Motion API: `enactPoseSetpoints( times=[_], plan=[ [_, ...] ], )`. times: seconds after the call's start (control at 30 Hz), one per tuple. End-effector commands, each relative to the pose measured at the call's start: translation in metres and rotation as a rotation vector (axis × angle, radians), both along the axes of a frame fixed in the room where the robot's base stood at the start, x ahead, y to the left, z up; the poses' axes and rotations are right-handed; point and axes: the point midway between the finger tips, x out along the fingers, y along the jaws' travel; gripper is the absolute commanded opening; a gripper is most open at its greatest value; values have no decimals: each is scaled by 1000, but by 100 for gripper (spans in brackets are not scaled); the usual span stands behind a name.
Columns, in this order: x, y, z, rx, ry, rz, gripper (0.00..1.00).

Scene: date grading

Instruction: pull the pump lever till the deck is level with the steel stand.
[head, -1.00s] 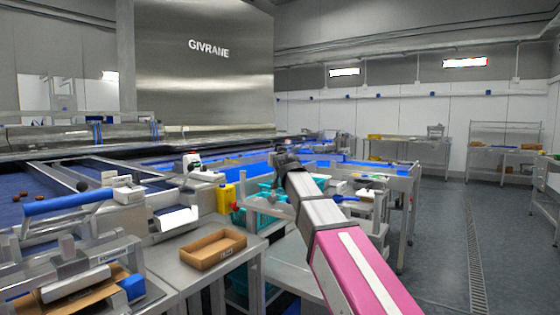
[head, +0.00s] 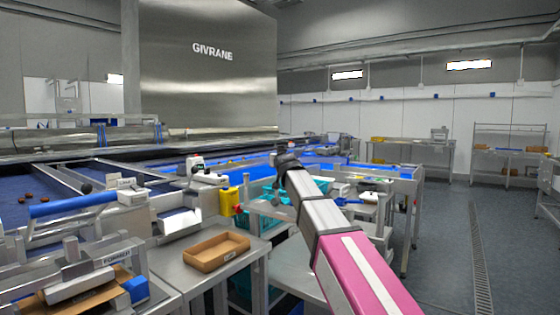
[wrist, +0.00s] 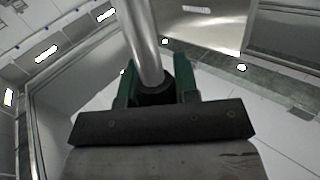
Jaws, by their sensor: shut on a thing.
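In the wrist view, the green fingers of my gripper (wrist: 160,90) are shut on a bright steel rod, the pump lever (wrist: 144,40), which has a dark collar between the fingers. In the head view, my arm reaches forward in the middle, and its dark end (head: 288,162) is small and partly hidden by my own arm. A low grey surface (head: 292,272), possibly the deck, lies below and behind my arm, partly covered by it. It looks lower than the steel stand (head: 178,268) at left. I cannot make out the pump or the exact height gap.
An open cardboard tray (head: 216,266) sits on the steel top at left. A yellow container (head: 229,201) and teal crates (head: 258,192) stand close to my arm's end. A bench with a blue-handled item (head: 346,200) is just right of it. Open floor (head: 440,250) lies to the right.

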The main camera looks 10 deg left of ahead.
Motion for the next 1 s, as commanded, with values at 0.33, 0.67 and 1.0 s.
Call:
enactPoseSetpoints(
  times=[0.33,0.67,1.0],
  plan=[
    [16,27,-1,-144,77,3,0],
    [18,30,-1,-158,85,3,0],
    [33,56,-9,-309,173,4,0]
  ],
)
